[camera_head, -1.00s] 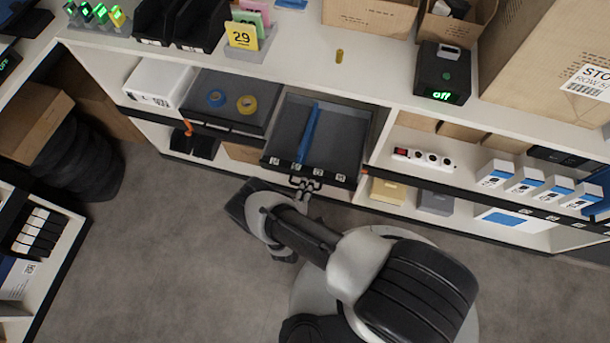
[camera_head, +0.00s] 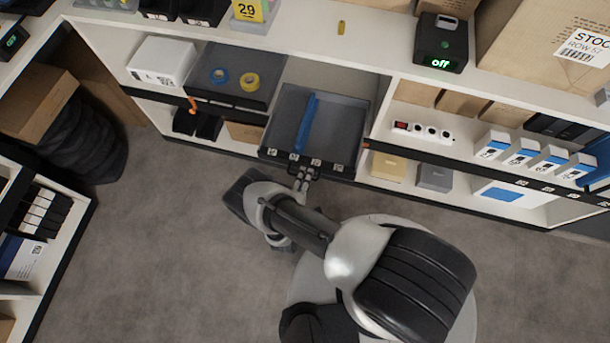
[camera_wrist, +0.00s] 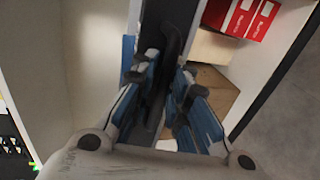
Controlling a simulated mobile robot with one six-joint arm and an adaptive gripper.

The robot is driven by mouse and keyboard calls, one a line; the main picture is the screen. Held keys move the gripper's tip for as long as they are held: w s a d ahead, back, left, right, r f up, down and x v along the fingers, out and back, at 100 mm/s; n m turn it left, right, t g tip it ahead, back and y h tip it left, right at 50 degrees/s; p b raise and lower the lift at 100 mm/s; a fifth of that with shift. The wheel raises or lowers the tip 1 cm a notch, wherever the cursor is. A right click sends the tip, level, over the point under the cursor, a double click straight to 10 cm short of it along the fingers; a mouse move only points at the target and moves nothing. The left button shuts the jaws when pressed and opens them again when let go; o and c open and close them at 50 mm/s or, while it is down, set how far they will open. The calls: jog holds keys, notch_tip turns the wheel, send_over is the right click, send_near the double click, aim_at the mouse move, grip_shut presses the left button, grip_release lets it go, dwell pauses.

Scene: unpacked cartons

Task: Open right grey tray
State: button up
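The right grey tray (camera_head: 342,112) is pulled partly out of the shelf unit, its dark front edge standing out past the left grey tray (camera_head: 198,86). A long blue strip (camera_head: 306,122) lies inside it. My gripper (camera_head: 302,182) is at the middle of the tray's front, on its dark handle. In the wrist view, the two fingers of my gripper (camera_wrist: 165,90) stand on both sides of a dark bar, the handle (camera_wrist: 172,45), and are closed on it. The exact contact is partly hidden by the fingers.
A power strip (camera_head: 423,130) and several white-blue boxes sit on the right shelf. Grey floor (camera_head: 165,235) in front is clear.

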jog(key=o, duration=0.3)
jog(key=shift+f, duration=0.1)
jog(key=shift+s, duration=0.1)
jog(key=shift+s+a, duration=0.2)
jog(key=v, duration=1.1)
jog(key=shift+s, duration=0.2)
